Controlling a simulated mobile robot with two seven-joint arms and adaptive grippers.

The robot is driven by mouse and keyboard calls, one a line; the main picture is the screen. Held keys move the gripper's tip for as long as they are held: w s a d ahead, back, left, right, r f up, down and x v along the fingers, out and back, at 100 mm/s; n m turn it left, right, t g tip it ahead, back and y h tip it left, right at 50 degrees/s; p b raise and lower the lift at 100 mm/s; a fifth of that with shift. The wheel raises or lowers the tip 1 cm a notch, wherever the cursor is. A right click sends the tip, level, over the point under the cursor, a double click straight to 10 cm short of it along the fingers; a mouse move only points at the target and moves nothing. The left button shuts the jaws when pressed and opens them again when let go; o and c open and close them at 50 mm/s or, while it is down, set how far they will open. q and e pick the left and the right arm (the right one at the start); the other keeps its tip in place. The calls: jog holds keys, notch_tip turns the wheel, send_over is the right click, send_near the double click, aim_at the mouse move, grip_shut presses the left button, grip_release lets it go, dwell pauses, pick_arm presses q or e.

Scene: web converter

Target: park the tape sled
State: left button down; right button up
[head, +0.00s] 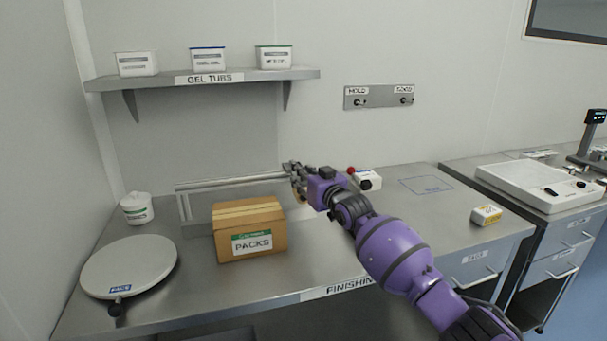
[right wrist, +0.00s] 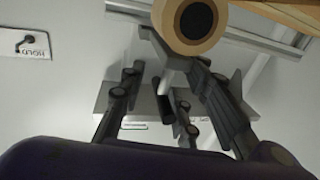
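The tape sled shows as a tan tape roll with a dark core (right wrist: 190,22) at the top of the right wrist view. In the head view only a bit of tan shows under my right gripper (head: 294,176), at the right end of a grey rail (head: 230,180) behind the packs box. In the right wrist view the gripper's dark fingers (right wrist: 160,85) are just below the roll, with a pale rod and a dark cylinder between them. Whether they press on these is not clear. The rest of the sled is hidden. My left gripper is out of view.
A carton labelled PACKS (head: 250,228) stands before the rail. A round turntable (head: 130,266) and white tub (head: 137,208) are at the left. Bench between is clear.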

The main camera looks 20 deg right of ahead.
jog(key=shift+s+f, duration=0.1)
jog(key=shift+s, duration=0.2)
jog(key=s+d, duration=0.2)
jog(key=s, duration=0.9)
jog(key=shift+d, duration=0.2)
jog(key=shift+s, duration=0.15)
